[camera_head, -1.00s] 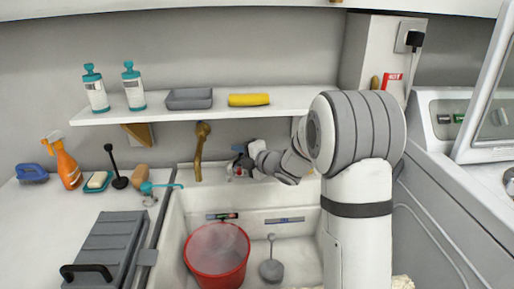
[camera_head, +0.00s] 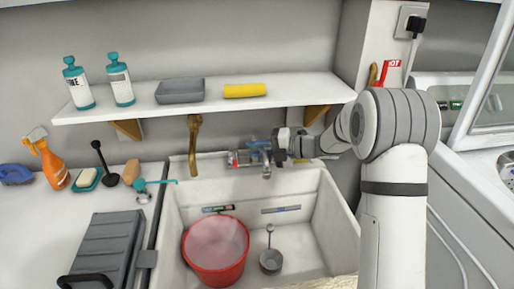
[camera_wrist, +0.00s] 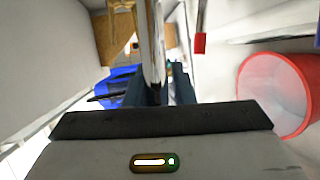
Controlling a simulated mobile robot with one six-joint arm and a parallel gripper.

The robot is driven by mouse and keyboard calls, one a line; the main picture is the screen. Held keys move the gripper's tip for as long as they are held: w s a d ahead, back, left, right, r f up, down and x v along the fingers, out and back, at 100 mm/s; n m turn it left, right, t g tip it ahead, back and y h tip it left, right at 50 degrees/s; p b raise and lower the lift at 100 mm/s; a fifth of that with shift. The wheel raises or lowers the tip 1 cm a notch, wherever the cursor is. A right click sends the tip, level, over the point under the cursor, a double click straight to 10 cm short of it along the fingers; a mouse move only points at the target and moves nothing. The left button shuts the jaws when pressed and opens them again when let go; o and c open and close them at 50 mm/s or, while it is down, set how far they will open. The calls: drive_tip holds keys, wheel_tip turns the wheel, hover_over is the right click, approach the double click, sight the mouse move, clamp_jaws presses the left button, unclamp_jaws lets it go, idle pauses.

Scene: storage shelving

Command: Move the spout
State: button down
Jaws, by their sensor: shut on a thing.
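The chrome tap (camera_head: 240,158) with a blue top sits at the back rim of the sink (camera_head: 310,172). Its metal spout (camera_head: 266,165) is at the tap's right side, next to my gripper (camera_head: 278,150). In the wrist view the spout (camera_wrist: 152,40) runs as a shiny bar between the dark fingers of my gripper (camera_wrist: 156,88), which is shut on it. The contact itself is partly hidden behind the gripper's body.

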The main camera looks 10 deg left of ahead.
drive_tip(key=shift+w+a, duration=0.1)
drive_tip(key=c, duration=1.4)
unclamp_jaws()
drive_tip(key=shift+w+a+f, duration=0.1)
drive_tip(key=shift+w+a, duration=0.05)
drive_tip(key=shift+a, duration=0.05)
drive_tip(key=shift+o, duration=0.8)
drive_tip(key=v, duration=0.8)
